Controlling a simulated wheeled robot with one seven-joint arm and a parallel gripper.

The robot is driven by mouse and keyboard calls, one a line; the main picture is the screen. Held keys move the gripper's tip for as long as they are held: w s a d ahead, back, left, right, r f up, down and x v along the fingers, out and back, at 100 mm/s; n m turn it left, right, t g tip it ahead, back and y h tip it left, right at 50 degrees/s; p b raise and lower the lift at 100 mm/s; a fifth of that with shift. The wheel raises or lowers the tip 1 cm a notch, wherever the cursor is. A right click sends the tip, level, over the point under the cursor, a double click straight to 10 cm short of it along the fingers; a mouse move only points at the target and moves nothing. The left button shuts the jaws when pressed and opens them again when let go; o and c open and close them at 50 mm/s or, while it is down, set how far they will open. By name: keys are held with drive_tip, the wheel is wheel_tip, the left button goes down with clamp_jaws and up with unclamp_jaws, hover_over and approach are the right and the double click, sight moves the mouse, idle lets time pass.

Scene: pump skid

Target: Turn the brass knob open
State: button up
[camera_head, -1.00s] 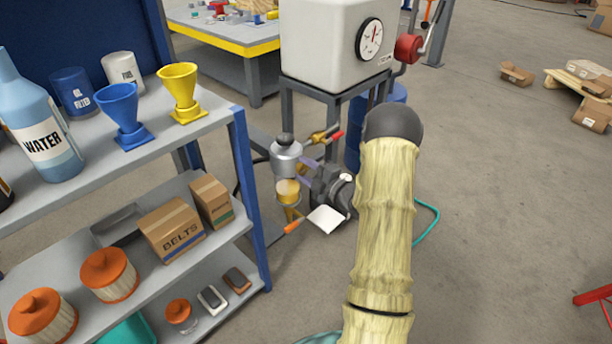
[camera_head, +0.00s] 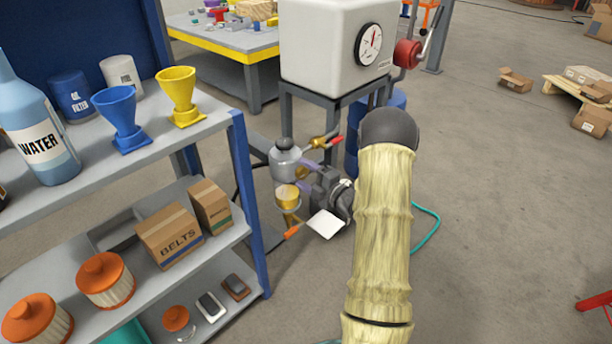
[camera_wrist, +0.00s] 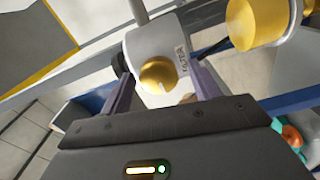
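The brass knob (camera_wrist: 158,75) is a round yellow knob on the front of a grey filter housing (camera_wrist: 150,45) in the wrist view. In the head view the housing (camera_head: 285,158) stands below the white tank, and the knob (camera_head: 302,172) is small and partly hidden by my gripper. My gripper (camera_wrist: 157,72) has its two purple-grey fingers on either side of the knob, with a gap on both sides. In the head view my gripper (camera_head: 306,168) reaches the housing from the right. Whether the fingertips touch the housing cannot be told.
A larger brass cylinder (camera_wrist: 258,22) sits close by at upper right in the wrist view. The white tank (camera_head: 330,50) stands overhead. A shelf (camera_head: 225,118) is at left.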

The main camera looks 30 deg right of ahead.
drive_tip(key=p+v, duration=0.4)
drive_tip(key=v, duration=1.3)
drive_tip(key=shift+s, duration=0.2)
drive_tip(key=shift+d, duration=0.1)
drive_tip(key=w+a+r+m+g+h+p, duration=0.3)
drive_tip(key=w+a+r+m+g+h, duration=0.35)
drive_tip(key=m, duration=0.25)
drive_tip(key=s+a+r+m+g+p, duration=0.2)
drive_tip(key=s+a+r+m+g, duration=0.2)
drive_tip(key=s+a+m, duration=0.35)
drive_tip(key=s+a+r+m+g+p, duration=0.2)
drive_tip(key=s+a+r+m+g, duration=0.2)
drive_tip(key=s+a, duration=0.55)
drive_tip(key=w+p+v, duration=0.2)
drive_tip(key=p+v, duration=1)
drive_tip(key=w+r+p+v, duration=0.1)
drive_tip(key=w+p+v, duration=0.2)
drive_tip(key=p+v, duration=0.9)
drive_tip(key=w+d+p+v, duration=0.1)
drive_tip(key=w+p+v, duration=0.1)
drive_tip(key=p+v, duration=1)
drive_tip(key=shift+w+a+r+p, duration=0.3)
drive_tip(key=shift+w+r+p, duration=0.25)
drive_tip(key=shift+w, duration=0.2)
